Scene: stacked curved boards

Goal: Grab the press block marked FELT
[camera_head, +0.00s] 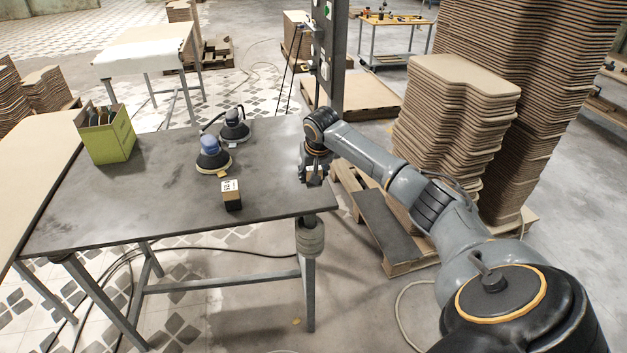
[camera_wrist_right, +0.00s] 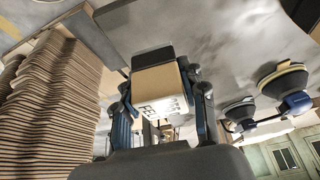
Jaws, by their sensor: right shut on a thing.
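My right gripper (camera_head: 312,178) is at the right edge of the dark table (camera_head: 120,215), pointing down. In the right wrist view, its two fingers (camera_wrist_right: 161,92) are shut on a tan block (camera_wrist_right: 158,78) with a black end and a white label. The label is seen at an angle and partly readable, seeming to begin with "FE". In the head view the held block is mostly hidden by the gripper. A second block (camera_head: 231,195), tan and black with a white label, stands on the table to the left; its lettering is too small to read. My left gripper is not in view.
Two sanders, one nearer (camera_head: 213,155) and one farther (camera_head: 234,127), stand on the table behind the second block. A green box (camera_head: 107,135) stands at the far left. Stacked curved boards (camera_head: 450,115) rise right of the table. The table's front left is clear.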

